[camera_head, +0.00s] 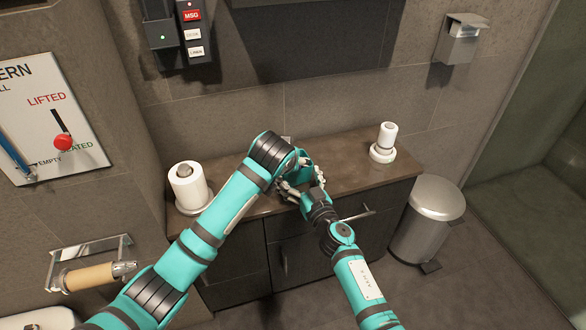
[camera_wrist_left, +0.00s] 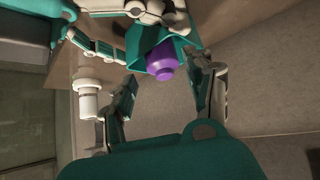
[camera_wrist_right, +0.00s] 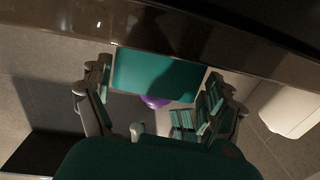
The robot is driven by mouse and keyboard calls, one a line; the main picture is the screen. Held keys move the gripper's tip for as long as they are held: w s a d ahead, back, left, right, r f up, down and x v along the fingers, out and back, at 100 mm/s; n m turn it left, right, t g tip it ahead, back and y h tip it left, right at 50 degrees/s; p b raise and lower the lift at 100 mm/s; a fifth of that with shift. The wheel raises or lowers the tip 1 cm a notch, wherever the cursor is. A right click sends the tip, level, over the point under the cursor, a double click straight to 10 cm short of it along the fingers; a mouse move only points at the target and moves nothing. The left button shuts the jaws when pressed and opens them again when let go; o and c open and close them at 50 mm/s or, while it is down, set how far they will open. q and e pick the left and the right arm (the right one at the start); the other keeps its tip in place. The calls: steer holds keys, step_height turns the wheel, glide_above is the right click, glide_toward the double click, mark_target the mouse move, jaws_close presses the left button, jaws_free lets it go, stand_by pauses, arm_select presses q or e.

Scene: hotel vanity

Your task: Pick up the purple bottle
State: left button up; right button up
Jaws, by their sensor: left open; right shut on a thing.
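The purple bottle (camera_wrist_left: 162,62) shows in the left wrist view, partly covered by my right gripper's teal and pale parts. A small purple piece of it also shows between the fingers in the right wrist view (camera_wrist_right: 154,102). In the head view it is hidden behind my grippers and arms. My right gripper (camera_head: 305,187) is over the counter and shut on the bottle. My left gripper (camera_wrist_left: 160,70) is open, its two fingers on either side of the bottle's visible end. I cannot tell whether they touch it. The two grippers are very close together.
On the brown counter (camera_head: 350,165) stand a white roll on a holder (camera_head: 188,188) at left and a white stacked container (camera_head: 384,143) at right. A metal bin (camera_head: 428,218) stands right of the cabinet. The counter's right part is mostly clear.

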arm_select(q)
steer(key=shift+x, duration=3.1)
steer(key=shift+a, duration=0.2)
steer(key=shift+s, duration=0.1)
jaws_close()
